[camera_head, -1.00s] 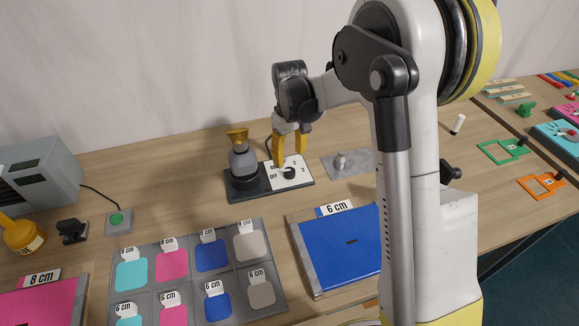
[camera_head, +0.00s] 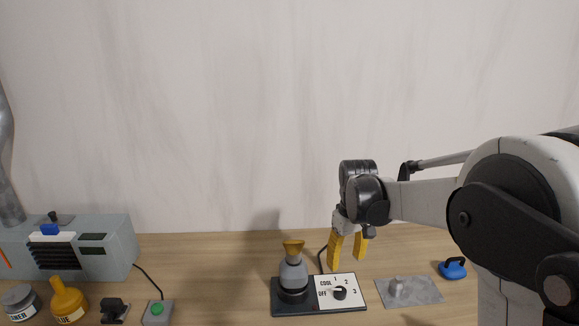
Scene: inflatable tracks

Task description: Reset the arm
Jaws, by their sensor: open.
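My gripper (camera_head: 347,250) has yellow fingers that point down, apart and with nothing between them. It hangs above and behind the white control panel (camera_head: 325,296) with its black knob (camera_head: 340,292). The panel is marked OFF, COOL, 1, 2 and 3. My arm reaches in from the right, its large white and black joint filling the lower right of the head view.
A grey device with a gold funnel top (camera_head: 293,262) stands left of the panel. A grey plate (camera_head: 409,291) and a blue kettlebell-shaped object (camera_head: 453,268) lie right. A grey machine (camera_head: 75,247), yellow bottle (camera_head: 68,300) and green button box (camera_head: 158,311) are left.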

